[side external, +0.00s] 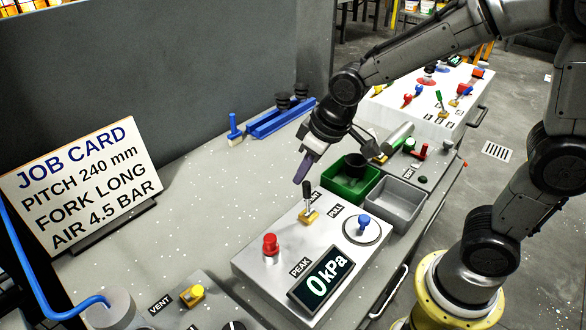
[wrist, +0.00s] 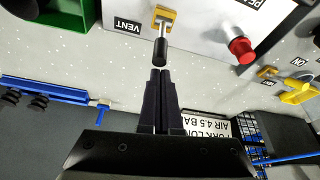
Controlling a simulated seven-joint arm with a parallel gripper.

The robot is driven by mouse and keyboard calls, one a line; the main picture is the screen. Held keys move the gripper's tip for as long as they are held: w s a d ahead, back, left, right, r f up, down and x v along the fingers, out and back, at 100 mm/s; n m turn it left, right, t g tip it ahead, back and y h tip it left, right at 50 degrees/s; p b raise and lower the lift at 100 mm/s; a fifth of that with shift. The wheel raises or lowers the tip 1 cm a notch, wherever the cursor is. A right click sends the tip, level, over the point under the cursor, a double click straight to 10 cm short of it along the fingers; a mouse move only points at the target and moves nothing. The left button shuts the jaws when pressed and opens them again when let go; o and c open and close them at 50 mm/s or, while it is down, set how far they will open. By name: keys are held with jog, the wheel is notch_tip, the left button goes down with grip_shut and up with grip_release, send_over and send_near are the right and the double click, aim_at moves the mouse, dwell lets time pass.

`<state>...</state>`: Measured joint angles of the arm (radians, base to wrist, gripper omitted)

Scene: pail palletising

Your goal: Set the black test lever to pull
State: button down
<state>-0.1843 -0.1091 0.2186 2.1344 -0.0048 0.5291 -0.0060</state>
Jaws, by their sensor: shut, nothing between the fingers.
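The black test lever (side external: 308,201) stands on a yellow base (side external: 308,217) on a light panel box (side external: 250,262). In the side view it looks near upright; I cannot tell its exact tilt. A partly hidden label is behind it, and a PULL label (side external: 336,211) is to its right.
A green bin (side external: 350,187) and a grey bin (side external: 396,206) stand behind. The bench to the left is largely clear.

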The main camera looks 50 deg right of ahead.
aim_at(305, 195)
jog(key=s+t, duration=0.1)
jog(key=s, duration=0.3)
jog(key=shift+t, duration=0.3)
jog(key=shift+s+f, duration=0.3)
jog(key=shift+s, duration=0.3)
jog(key=shift+s+f, duration=0.35)
jog(key=shift+s, duration=0.3)
jog(key=shift+s+f, duration=0.3)
jog(key=shift+s, duration=0.3)
jog(key=w+a+r, duration=0.1)
jog(key=w+r, duration=0.3)
jog(key=s+r, duration=0.4)
jog(key=s, duration=0.4)
jog(key=shift+s+d+r, duration=0.25)
jog(key=shift+s+r, duration=0.05)
jog(key=shift+s, duration=0.1)
jog(key=shift+d, duration=0.1)
